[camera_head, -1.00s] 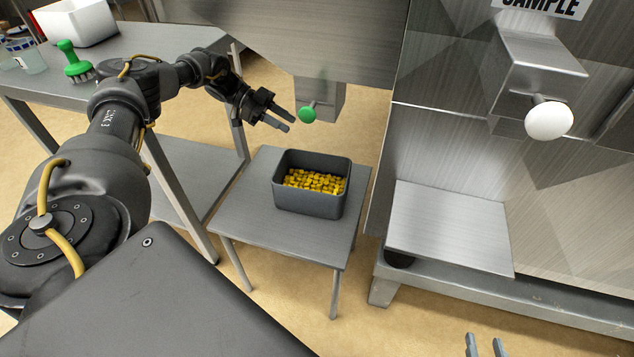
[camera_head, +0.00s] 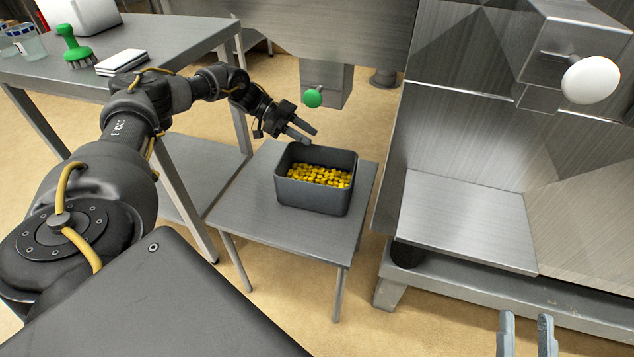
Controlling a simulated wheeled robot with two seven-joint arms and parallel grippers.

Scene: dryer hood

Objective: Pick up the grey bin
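The grey bin (camera_head: 312,194) stands upright on a small metal table (camera_head: 240,205). Several yellow pieces (camera_head: 320,176) lie inside it. My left gripper (camera_head: 301,134) is open and empty. It is near the bin's far left rim, seemingly a little above it; I cannot tell whether it touches. My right gripper (camera_head: 526,335) shows only its two fingertips at the bottom right edge. They are apart with nothing between them, well away from the bin.
A green knob (camera_head: 312,98) on a metal housing is just beyond the bin. A metal cabinet with a white knob (camera_head: 591,80) and a low shelf (camera_head: 465,222) stands to the right. A workbench (camera_head: 165,45) at the left holds a green brush (camera_head: 75,48).

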